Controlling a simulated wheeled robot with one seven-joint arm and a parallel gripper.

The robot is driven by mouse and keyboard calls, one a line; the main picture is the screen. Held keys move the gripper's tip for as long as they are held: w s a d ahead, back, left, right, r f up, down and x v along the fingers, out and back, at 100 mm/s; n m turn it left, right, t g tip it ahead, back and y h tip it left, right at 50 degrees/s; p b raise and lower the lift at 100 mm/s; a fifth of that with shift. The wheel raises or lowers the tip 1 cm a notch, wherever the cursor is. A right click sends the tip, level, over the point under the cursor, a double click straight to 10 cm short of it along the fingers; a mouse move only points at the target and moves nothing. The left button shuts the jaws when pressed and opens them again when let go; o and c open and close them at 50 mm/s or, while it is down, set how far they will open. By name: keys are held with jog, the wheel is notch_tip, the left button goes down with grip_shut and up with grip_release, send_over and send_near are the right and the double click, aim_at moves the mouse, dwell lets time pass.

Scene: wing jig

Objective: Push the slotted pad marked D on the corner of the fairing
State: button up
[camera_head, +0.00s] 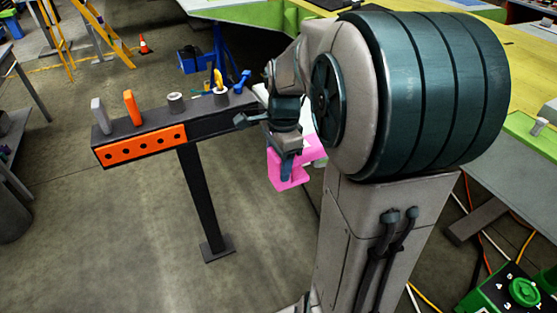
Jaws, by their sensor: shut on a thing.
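A bright pink block with a notched shape (310,152), which looks like the slotted pad, is in the middle of the head view. My gripper (287,167) is shut on it and holds it in the air, right of the tool stand. No letter D can be read on it from here. My large arm joint covers much of the area behind and to the right of the pad. I cannot make out the fairing or its corner for certain; a pale piece shows partly behind my gripper.
A dark stand (205,190) with an orange holed front panel (140,148) carries several small tools and grey rolls, close left of my gripper. A yellow-green wing surface (527,75) lies behind my arm at right. Floor at lower left is clear.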

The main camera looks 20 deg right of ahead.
jog(key=shift+d, duration=0.2)
dwell(0.5)
jog(key=shift+w+d+f+p, duration=0.1)
jog(key=shift+d+f+p, duration=0.05)
jog(key=shift+d, duration=1.35)
jog(key=shift+d+f+p, duration=0.1)
jog(key=shift+d+p, duration=0.05)
jog(key=shift+d, duration=1.35)
jog(key=shift+d, duration=0.15)
jog(key=o, duration=1.1)
jog(key=shift+d, duration=0.2)
jog(key=shift+a+r, duration=0.1)
jog(key=shift+a, duration=0.1)
jog(key=r, duration=0.9)
jog(key=d+r, duration=0.1)
jog(key=r, duration=0.3)
jog(key=shift+d+r, duration=0.1)
jog(key=shift+r, duration=0.2)
